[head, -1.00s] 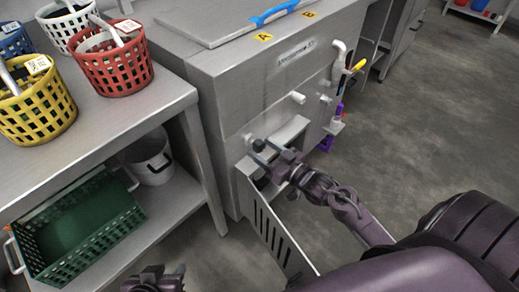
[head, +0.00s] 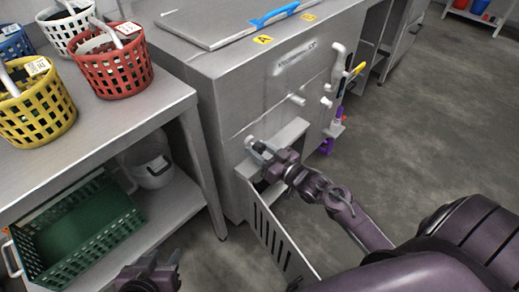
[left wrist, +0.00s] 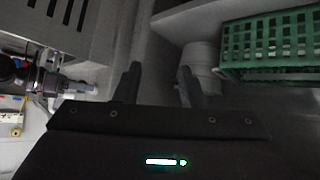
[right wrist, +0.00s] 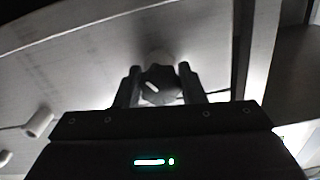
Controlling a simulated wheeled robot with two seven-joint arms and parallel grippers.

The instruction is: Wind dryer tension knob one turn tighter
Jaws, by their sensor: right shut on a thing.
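The dryer tension knob (right wrist: 160,80) is dark with a white mark, on the grey metal front of the machine (head: 225,150). In the right wrist view it sits between the two fingers of my right gripper (right wrist: 159,86), which is shut on it. The white mark slants toward the upper left there. In the head view my right gripper (head: 257,149) is at the machine front and largely hides the knob. My left gripper (left wrist: 158,85) is open and empty. In the head view it shows low at the bottom edge (head: 155,268), away from the machine.
A slotted panel (head: 275,232) hangs open below the knob. White pegs (head: 297,100) stick out above it. A steel shelf (head: 110,125) at left carries red (head: 112,70) and yellow (head: 38,112) baskets, with a green crate (head: 85,235) below. The floor at right is clear.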

